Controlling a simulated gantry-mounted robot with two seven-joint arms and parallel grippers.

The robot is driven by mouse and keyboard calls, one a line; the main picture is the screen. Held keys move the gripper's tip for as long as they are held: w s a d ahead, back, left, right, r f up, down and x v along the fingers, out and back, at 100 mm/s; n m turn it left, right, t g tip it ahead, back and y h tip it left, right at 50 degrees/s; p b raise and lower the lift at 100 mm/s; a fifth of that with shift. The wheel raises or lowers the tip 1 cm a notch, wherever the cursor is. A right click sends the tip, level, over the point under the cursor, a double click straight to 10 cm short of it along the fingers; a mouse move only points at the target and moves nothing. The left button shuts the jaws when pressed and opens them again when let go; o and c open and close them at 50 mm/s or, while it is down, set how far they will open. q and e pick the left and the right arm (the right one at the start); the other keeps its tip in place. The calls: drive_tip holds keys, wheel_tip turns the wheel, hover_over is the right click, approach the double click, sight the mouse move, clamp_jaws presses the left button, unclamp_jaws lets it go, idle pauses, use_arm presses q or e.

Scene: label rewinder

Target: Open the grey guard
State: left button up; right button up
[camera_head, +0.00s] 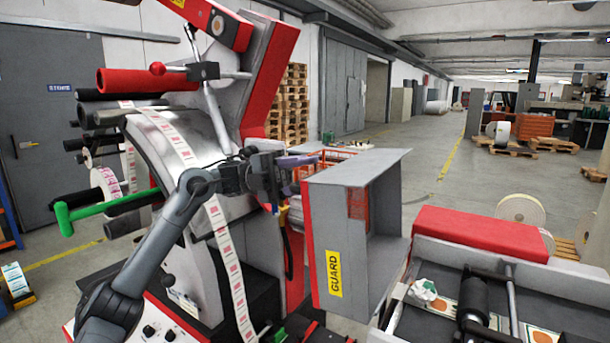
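The grey guard (338,205) is a box-like cover with a yellow GUARD label (334,273) and a red strip on its left edge. It stands out from the label rewinder (180,150), and its hollow side faces right. My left arm reaches in from the lower left. My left gripper (292,164) is at the upper left of the guard, close to its top left corner. Whether it touches the guard is unclear, and its fingers are too small and dark to read. My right gripper is out of view.
A paper label strip (222,235) runs down the rewinder behind my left arm. A green-handled bar (95,210) sticks out at the left. A second machine with a red cover (480,232) stands close at the right of the guard. Open floor (425,175) lies behind.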

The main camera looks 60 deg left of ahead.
use_arm(q)
drive_tip(key=b+v, duration=0.3)
drive_tip(key=v, duration=0.8)
drive_tip(key=shift+w, duration=0.1)
drive_tip(key=shift+c, duration=0.5)
